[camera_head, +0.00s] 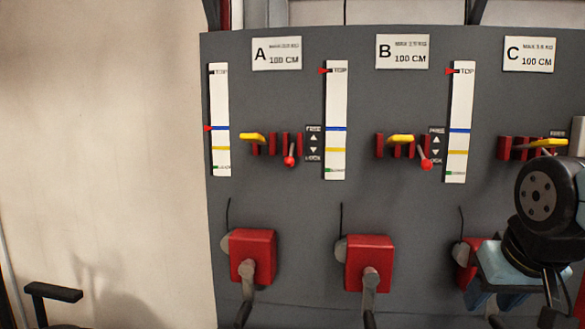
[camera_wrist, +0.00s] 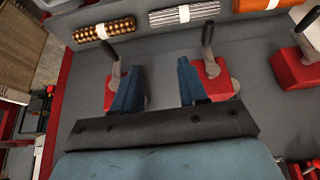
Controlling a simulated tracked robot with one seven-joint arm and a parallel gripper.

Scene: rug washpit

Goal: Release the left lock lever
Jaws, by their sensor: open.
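A grey panel (camera_head: 300,215) carries stations signed A, B and C. At the leftmost station A are a yellow-topped lever (camera_head: 252,137) and a red-knobbed lever (camera_head: 289,160) among red slotted plates. Which of them is the lock lever I cannot tell. Station B has a matching yellow-topped lever (camera_head: 400,139) and red-knobbed lever (camera_head: 426,163); C's levers are partly hidden by my arm. My gripper (camera_wrist: 158,70) is open and empty, its blue fingers apart. In the head view it is at the lower right, below station C, well away from station A's levers.
Below the levers, red boxes with grey cranks (camera_head: 253,256) (camera_head: 369,262) stick out from the panel. The wrist view shows such boxes (camera_wrist: 220,78) beyond the fingers and rolled rugs (camera_wrist: 104,30) (camera_wrist: 185,14). Bare wall (camera_head: 110,130) lies left of the panel.

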